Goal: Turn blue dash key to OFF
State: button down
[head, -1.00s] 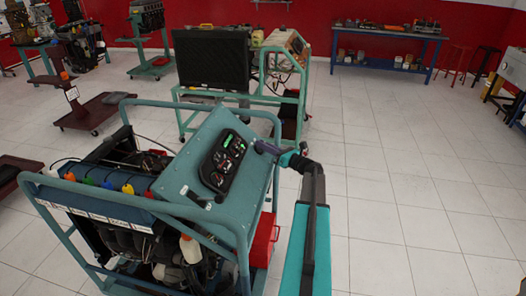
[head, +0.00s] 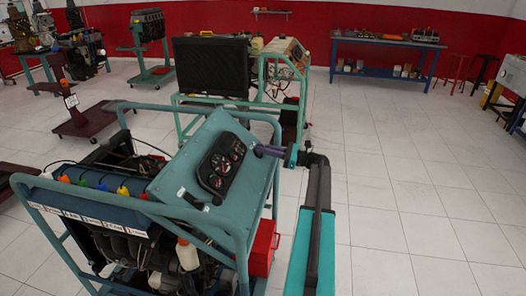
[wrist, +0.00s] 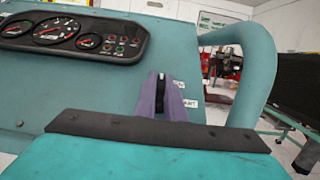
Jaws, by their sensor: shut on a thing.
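The blue-teal dash panel (head: 256,183) sits on top of an engine trainer in a tubular frame. It also fills the wrist view (wrist: 60,98). My gripper (head: 261,151) is at the panel's upper right edge, right of the black gauge cluster (head: 222,164). In the wrist view my gripper's purple fingers (wrist: 160,97) are shut on the small black key (wrist: 160,80), which stands upright between them. The fingers hide most of the key and its switch. Small white labels (wrist: 189,103) lie just right of the fingers. The gauge cluster (wrist: 75,34) shows no green lights.
A teal frame tube (wrist: 252,70) curves close on the right of my gripper. A second trainer with a dark radiator (head: 211,67) stands behind. A red box (head: 264,247) hangs low on the near trainer. The tiled floor to the right is clear.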

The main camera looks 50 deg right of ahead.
dwell(0.3)
jog(key=c, duration=1.8)
grip_release()
jog(key=shift+a+r, duration=0.1)
jog(key=shift+c, duration=0.2)
jog(key=shift+s, duration=0.1)
jog(key=shift+s+d+f, duration=0.2)
jog(key=shift+s+d, duration=0.15)
jog(key=shift+d, duration=0.05)
jog(key=b+v, duration=0.2)
jog(key=v, duration=1)
jog(key=shift+s+d, duration=0.25)
jog(key=shift+f, duration=0.15)
